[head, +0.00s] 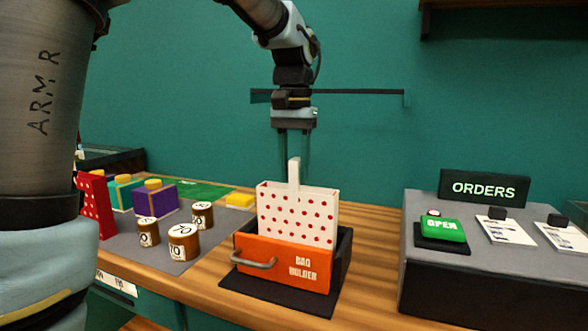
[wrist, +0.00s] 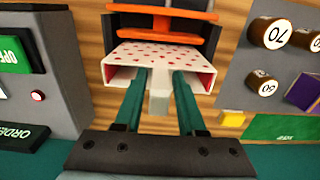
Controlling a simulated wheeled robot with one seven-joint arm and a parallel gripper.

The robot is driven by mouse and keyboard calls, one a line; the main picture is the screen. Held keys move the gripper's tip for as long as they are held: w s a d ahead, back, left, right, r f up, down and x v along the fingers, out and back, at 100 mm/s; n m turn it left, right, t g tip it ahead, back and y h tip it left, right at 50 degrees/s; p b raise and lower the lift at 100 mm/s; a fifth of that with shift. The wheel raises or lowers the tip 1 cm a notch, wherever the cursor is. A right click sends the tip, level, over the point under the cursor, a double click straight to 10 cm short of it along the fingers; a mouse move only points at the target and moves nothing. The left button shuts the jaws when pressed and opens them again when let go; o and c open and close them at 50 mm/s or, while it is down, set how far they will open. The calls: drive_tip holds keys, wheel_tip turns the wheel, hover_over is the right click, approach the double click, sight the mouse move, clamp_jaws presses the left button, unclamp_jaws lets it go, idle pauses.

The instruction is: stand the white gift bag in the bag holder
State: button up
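The white gift bag (head: 297,213) with red dots stands upright in the bag holder (head: 275,262), behind its orange front panel. Its lower part is hidden by that panel. A white tab (head: 294,174) rises from the bag's top. My gripper (head: 294,172) is above the bag, pointing down. In the wrist view, my gripper (wrist: 160,76) has its two fingers apart, one on each side of the white tab (wrist: 159,103), with gaps visible. The bag (wrist: 160,62) and the orange holder bars (wrist: 155,30) also show there.
To the right is a grey box (head: 440,270) with an OPEN button (head: 441,229) and an ORDERS sign (head: 485,188).

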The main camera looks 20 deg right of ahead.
drive_tip(key=o, duration=0.3)
wheel_tip(320, 180, up, 11)
drive_tip(key=shift+f, duration=0.1)
idle(0.5)
idle(0.4)
